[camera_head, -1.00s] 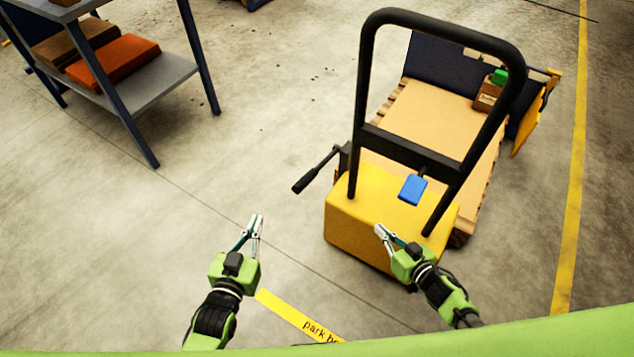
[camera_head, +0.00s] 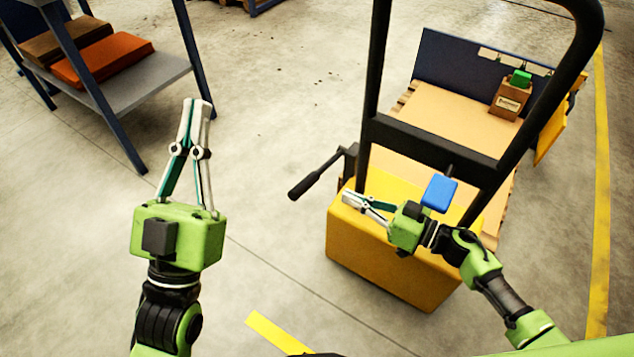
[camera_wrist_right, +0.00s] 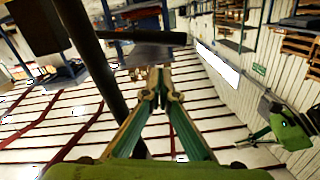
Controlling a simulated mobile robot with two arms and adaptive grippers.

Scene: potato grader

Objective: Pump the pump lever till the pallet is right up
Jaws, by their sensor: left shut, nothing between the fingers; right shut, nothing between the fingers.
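The pump lever (camera_head: 318,173) is a black bar with a thick grip, sticking out and sloping down to the left from the yellow pallet truck (camera_head: 385,262). The pallet (camera_head: 455,105), with a flat tan top, lies behind the truck's black handle frame (camera_head: 425,143); how high it stands I cannot tell. My right gripper (camera_head: 346,197) is shut and empty, in front of the yellow housing, to the right of the lever's grip and apart from it. It also shows shut in the right wrist view (camera_wrist_right: 160,72). My left gripper (camera_head: 196,103) is shut and empty, raised left of the lever.
A blue paddle (camera_head: 439,193) hangs at the handle frame, close to my right wrist. A small box with a green top (camera_head: 509,98) stands on the pallet. A shelf (camera_head: 150,88) with boxes is at the upper left. Open floor lies between shelf and truck.

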